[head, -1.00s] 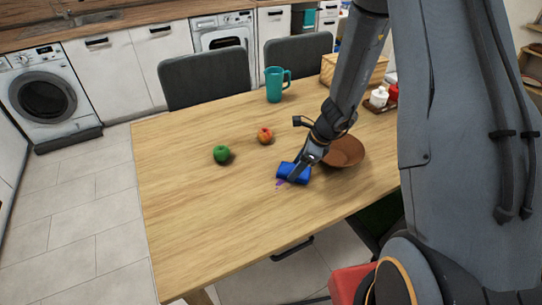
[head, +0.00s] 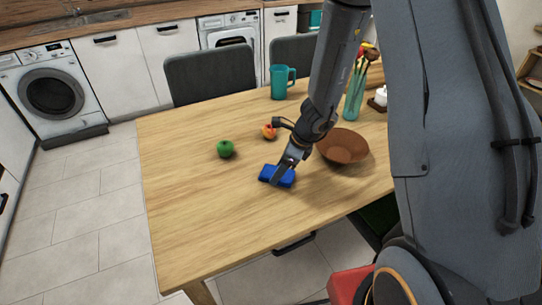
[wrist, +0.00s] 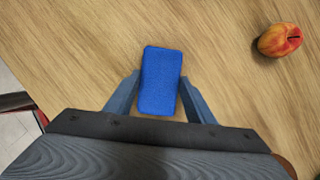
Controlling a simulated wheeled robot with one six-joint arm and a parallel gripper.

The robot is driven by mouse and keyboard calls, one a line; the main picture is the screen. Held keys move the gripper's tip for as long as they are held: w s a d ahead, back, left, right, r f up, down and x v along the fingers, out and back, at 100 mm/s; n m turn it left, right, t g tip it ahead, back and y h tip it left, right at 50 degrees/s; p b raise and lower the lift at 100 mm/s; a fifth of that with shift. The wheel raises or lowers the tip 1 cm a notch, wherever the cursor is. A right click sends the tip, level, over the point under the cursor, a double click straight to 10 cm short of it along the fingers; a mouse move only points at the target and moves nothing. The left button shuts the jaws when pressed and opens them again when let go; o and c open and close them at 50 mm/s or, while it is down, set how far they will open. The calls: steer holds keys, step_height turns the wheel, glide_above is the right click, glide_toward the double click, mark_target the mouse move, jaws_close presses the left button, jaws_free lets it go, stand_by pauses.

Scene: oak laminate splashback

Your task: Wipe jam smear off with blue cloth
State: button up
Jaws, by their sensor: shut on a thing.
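In the wrist view the cloth (wrist: 160,82) sits between my two fingers. No jam smear shows in either current view; whether any lies under the cloth is hidden.
A green apple (head: 225,149) lies left of the cloth and a red-yellow fruit (head: 268,131) behind it. A brown bowl (head: 344,147) stands close on the right. A teal mug (head: 281,82) and a teal vase (head: 354,98) stand farther back. The table's left side is clear.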

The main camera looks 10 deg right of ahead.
mark_target(267, 174)
steer(key=shift+s+a, duration=0.15)
steer(key=shift+a, duration=0.45)
steer(key=shift+s+a, duration=0.15)
steer(key=shift+a, duration=0.45)
steer(key=shift+s+r+p, duration=0.1)
steer(key=shift+r+p, duration=0.2)
step_height(267, 174, up, 2)
steer(key=shift+p, duration=0.35)
steer(key=shift+s+r+p, duration=0.1)
steer(key=shift+r+p, duration=0.2)
steer(key=shift+p, duration=0.1)
step_height(267, 174, up, 5)
steer(key=p, duration=0.5)
